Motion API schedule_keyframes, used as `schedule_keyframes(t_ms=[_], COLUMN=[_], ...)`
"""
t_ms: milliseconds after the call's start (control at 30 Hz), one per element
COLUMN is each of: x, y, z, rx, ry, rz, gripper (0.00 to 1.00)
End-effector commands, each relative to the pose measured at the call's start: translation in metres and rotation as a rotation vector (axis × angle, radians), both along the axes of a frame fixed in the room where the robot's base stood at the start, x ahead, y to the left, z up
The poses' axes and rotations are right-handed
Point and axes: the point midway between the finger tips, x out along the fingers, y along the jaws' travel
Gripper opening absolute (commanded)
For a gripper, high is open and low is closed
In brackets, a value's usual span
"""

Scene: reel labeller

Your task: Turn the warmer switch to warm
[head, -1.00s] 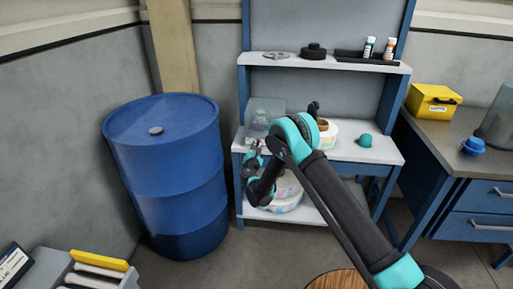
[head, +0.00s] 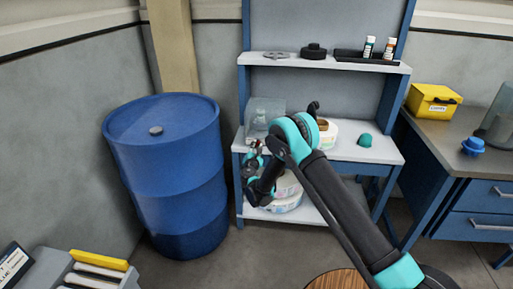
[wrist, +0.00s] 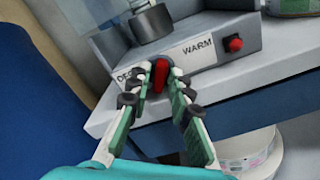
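The warmer (wrist: 200,55) is a grey box on the bench shelf, with a front panel marked WARM on the right and a partly hidden label starting "DE" on the left. Its red switch lever (wrist: 159,75) stands near upright between the labels. My gripper (wrist: 164,72) is at the panel, its two green-padded fingers apart, one on each side of the lever. Whether either tip touches the lever I cannot tell. In the head view my gripper (head: 254,150) is small, in front of the warmer, which is mostly hidden there.
A red button (wrist: 233,44) sits right of WARM. A blue drum (head: 170,170) stands close on the left. Labelled reels (head: 285,195) lie on the lower shelf. A teal dome (head: 365,140) is on the bench to the right. A yellow box (head: 433,100) is on the side table.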

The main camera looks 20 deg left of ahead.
Motion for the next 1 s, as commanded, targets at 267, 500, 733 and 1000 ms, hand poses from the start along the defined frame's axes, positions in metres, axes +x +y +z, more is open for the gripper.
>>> schedule_keyframes(t_ms=[267, 500, 733, 1000], x=[-0.033, -0.065, -0.073, -0.073], y=[-0.007, -0.015, -0.018, -0.017], z=[0.000, 0.000, 0.000, 0.000], rx=[0.000, 0.000, 0.000, 0.000], ry=[0.000, 0.000, 0.000, 0.000], rz=[0.003, 0.001, 0.000, 0.000], gripper=[0.20, 0.20, 0.20, 0.20])
